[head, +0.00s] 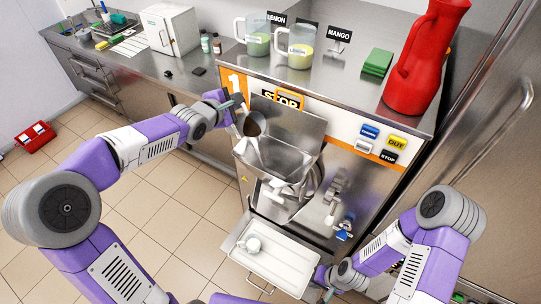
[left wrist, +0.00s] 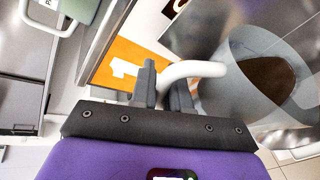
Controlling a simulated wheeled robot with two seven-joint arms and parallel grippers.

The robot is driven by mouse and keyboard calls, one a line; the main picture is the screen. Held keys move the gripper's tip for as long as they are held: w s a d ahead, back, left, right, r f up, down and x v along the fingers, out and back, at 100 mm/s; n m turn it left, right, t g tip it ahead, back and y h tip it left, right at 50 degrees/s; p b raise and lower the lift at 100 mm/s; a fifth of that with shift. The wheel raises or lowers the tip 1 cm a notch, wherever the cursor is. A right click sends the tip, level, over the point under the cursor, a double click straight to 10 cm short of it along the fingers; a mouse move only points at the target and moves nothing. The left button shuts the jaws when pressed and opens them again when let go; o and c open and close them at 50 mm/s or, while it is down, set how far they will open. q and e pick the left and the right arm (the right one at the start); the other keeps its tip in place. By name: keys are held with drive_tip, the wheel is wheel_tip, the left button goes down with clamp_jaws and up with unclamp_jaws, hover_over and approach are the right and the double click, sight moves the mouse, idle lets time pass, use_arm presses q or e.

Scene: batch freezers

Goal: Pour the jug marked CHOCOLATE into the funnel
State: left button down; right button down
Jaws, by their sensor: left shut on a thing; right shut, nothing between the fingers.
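A clear jug (head: 250,143) with dark brown liquid hangs at the left side of the steel funnel (head: 303,166) on the front of the machine. No label on it is readable. My left gripper (head: 236,103) is shut on its pale handle, which also shows between the fingers in the left wrist view, with the jug (left wrist: 238,80) to the right. I cannot tell how far the jug is tilted, and no stream of liquid is clear. My right gripper (head: 326,281) is shut and empty, low beside the tray at the machine's foot.
A raised steel lid (head: 295,128) is behind the funnel.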

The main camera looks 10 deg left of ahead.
use_arm(q)
drive_tip(key=shift+s+d+r+m+t+y, duration=0.1)
drive_tip(key=shift+s+d+m+t+y, duration=0.2)
drive_tip(key=shift+d+m, duration=0.2)
drive_tip(key=shift+b, duration=0.6)
drive_tip(key=shift+s+d+m+b, duration=0.35)
drive_tip(key=shift+d+b, duration=0.15)
drive_tip(key=shift+b, duration=0.35)
drive_tip(key=shift+s+d+m+t+b, duration=0.25)
drive_tip(key=shift+s+d+t+b, duration=0.2)
drive_tip(key=shift+d+b, duration=0.35)
drive_tip(key=shift+s+d+m+y+p, duration=0.25)
drive_tip(key=shift+d+y+p, duration=0.2)
drive_tip(key=shift+p, duration=0.55)
drive_tip(key=shift+s+d+r+m+t+p, duration=0.25)
drive_tip(key=shift+d+r+m+t+p, duration=0.3)
drive_tip(key=shift+m+p, duration=0.25)
drive_tip(key=shift+s+d+r+m+t+y, duration=0.15)
drive_tip(key=shift+s+d+m, duration=0.05)
drive_tip(key=shift+d+m, duration=0.15)
drive_tip(key=shift+s+d+r+m+t+y, duration=0.1)
drive_tip(key=shift+s+d+m+t, duration=0.1)
drive_tip(key=shift+d, duration=0.15)
